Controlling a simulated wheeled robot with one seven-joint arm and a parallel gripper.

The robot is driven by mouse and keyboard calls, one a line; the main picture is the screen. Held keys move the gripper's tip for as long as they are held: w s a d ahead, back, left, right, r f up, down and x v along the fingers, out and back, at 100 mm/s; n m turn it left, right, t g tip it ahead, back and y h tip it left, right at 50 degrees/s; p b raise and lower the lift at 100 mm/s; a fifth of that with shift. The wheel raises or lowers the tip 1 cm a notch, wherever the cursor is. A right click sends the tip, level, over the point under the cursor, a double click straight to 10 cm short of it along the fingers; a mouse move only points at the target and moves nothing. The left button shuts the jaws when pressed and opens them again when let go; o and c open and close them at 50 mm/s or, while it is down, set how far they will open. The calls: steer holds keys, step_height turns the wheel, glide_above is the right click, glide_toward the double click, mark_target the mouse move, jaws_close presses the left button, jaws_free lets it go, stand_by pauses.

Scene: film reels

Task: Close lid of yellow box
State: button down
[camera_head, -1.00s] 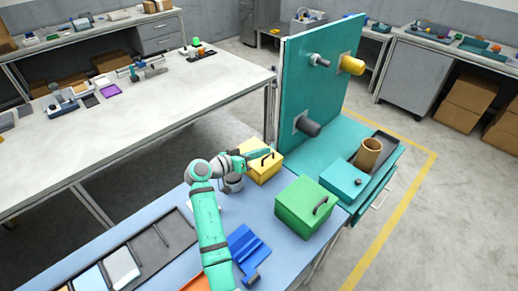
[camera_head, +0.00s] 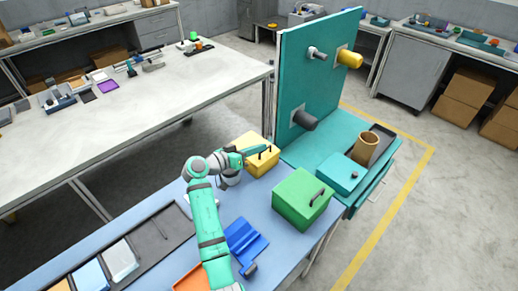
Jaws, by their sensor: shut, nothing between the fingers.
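The yellow box (camera_head: 262,164) stands on the blue bench top, left of the teal panel. Its lid, with a dark handle (camera_head: 265,152), appears to lie flat on top. My gripper (camera_head: 262,148) is shut and empty at the lid's top, close to the handle. Whether it touches the lid or handle cannot be told at this size. My arm comes from the lower middle and partly hides the box's left side.
A green box (camera_head: 297,203) with a dark handle stands to the right. A blue holder (camera_head: 243,243) and an orange tray (camera_head: 191,279) lie nearer. The teal panel (camera_head: 312,85) with pegs rises behind. A teal box (camera_head: 343,173) and tan cylinder (camera_head: 367,148) sit at right.

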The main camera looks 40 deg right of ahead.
steer(key=r, duration=0.2)
steer(key=a+r, duration=0.1)
steer(key=r, duration=0.1)
steer(key=shift+w, duration=0.4)
steer(key=v, duration=0.9)
steer(key=shift+s, duration=0.3)
